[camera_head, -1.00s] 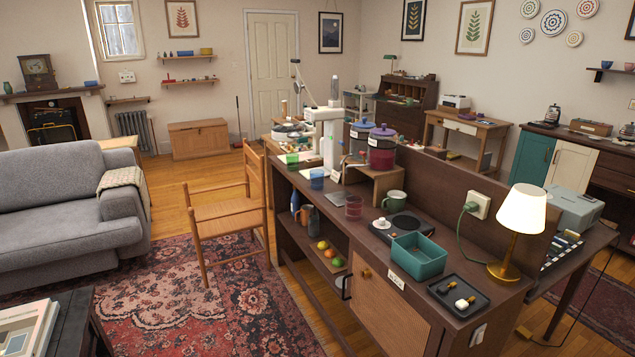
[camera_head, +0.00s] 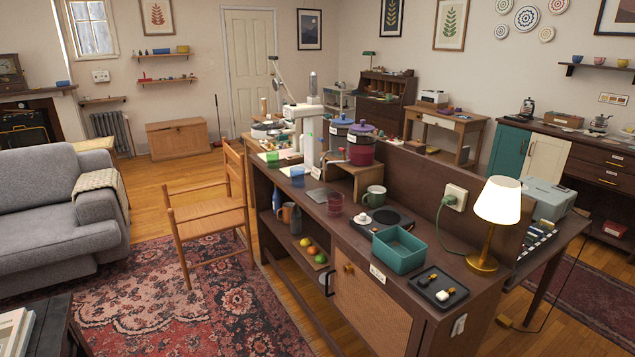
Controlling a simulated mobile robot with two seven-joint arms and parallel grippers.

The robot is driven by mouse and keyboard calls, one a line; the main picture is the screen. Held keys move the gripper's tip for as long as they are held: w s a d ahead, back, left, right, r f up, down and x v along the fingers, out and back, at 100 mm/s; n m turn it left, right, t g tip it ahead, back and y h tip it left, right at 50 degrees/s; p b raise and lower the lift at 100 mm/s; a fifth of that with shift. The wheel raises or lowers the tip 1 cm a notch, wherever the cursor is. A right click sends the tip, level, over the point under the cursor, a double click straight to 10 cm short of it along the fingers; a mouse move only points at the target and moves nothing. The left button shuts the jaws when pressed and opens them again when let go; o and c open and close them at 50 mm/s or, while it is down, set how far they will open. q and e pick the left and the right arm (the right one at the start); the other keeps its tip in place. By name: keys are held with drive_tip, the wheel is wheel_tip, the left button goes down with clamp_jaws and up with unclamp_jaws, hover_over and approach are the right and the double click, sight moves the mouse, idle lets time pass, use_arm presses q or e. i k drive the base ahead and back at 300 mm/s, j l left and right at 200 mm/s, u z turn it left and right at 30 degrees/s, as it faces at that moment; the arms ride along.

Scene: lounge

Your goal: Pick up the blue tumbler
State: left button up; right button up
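The blue tumbler (camera_head: 297,175) stands upright on the top of the long dark wooden sideboard (camera_head: 292,194), near its front edge and towards the far end. A tall white appliance (camera_head: 309,140) rises just behind the blue tumbler. Neither of my grippers is in view.
A wooden armchair (camera_head: 207,212) stands close to the sideboard's far front side. The patterned rug (camera_head: 150,300) in front is mostly clear.

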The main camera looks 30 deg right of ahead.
sight(296, 173)
drive_tip(key=z, duration=0.45)
drive_tip(key=i+z, duration=0.15)
drive_tip(key=z, duration=0.3)
drive_tip(key=j+z, duration=0.1)
drive_tip(key=z, duration=0.3)
drive_tip(key=i+j+z, duration=0.2)
drive_tip(key=j+z, duration=0.2)
drive_tip(key=i+j+z, duration=0.2)
drive_tip(key=z, duration=0.2)
drive_tip(key=i+j+z, duration=0.2)
drive_tip(key=j, duration=0.3)
drive_tip(key=j+z, duration=0.2)
drive_tip(key=j, duration=0.25)
drive_tip(key=i+j+z, duration=0.1)
drive_tip(key=j, duration=0.8)
drive_tip(key=j+z, duration=0.1)
drive_tip(key=j, duration=0.8)
